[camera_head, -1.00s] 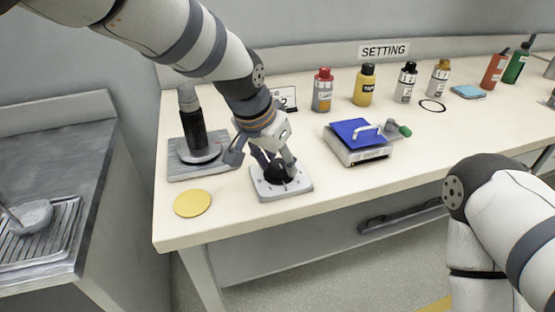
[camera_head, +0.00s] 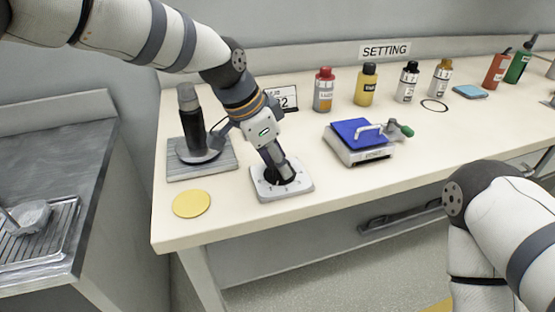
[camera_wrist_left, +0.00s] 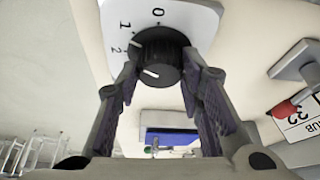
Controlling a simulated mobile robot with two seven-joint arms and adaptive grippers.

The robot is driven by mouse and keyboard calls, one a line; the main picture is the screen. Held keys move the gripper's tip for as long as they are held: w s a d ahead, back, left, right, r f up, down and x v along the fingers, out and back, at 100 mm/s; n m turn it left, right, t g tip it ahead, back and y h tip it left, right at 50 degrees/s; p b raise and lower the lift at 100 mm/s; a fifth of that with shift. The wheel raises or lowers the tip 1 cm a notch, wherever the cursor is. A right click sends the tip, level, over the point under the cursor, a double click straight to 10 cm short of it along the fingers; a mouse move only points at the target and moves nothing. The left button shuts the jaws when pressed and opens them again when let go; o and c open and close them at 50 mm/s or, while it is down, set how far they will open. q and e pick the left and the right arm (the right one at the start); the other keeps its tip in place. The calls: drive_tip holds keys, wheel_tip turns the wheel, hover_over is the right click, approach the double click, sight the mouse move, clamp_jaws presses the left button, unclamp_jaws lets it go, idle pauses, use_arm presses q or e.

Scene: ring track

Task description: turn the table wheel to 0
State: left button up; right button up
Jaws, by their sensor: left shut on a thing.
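The table wheel is a black ribbed knob (camera_wrist_left: 160,52) on a white plate (camera_wrist_left: 196,22) with the printed numbers 0, 1 and 2 showing in the left wrist view. A white line on the knob faces the side away from the 0. In the head view the plate (camera_head: 303,187) lies near the table's front edge, and the knob is partly hidden by my fingers. My left gripper (camera_head: 284,174) is shut on the knob, with one finger on each side of it in the left wrist view (camera_wrist_left: 162,66). My right gripper is out of view; only my right arm shows.
A yellow disc (camera_head: 191,204) lies left of the plate. Behind it a dark cylinder (camera_head: 192,125) stands on a grey base. A blue-topped device (camera_head: 358,146) stands to the right. Several bottles, including a yellow one (camera_head: 365,88), line the back. The table front right of the plate is clear.

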use_arm(q)
drive_tip(key=m, duration=0.1)
drive_tip(key=m+g+b, duration=0.1)
drive_tip(key=m, duration=0.1)
drive_tip(key=m+g+b, duration=0.1)
drive_tip(key=m, duration=0.1)
drive_tip(key=shift+w+f+h, duration=0.15)
drive_tip(key=shift+f+h, duration=0.15)
drive_tip(key=m+g+b, duration=0.1)
drive_tip(key=m+b, duration=0.1)
drive_tip(key=m, duration=0.2)
drive_tip(key=shift+g, duration=0.3)
drive_tip(key=shift+r+m+b, duration=0.15)
drive_tip(key=shift+m+b, duration=0.2)
drive_tip(key=shift+m, duration=0.25)
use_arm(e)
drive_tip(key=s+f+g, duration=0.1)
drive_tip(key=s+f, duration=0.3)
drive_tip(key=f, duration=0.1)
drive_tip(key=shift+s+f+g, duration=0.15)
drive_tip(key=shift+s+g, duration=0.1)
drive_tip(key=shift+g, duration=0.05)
use_arm(q)
drive_tip(key=shift+m+y, duration=0.3)
drive_tip(key=shift+y, duration=0.1)
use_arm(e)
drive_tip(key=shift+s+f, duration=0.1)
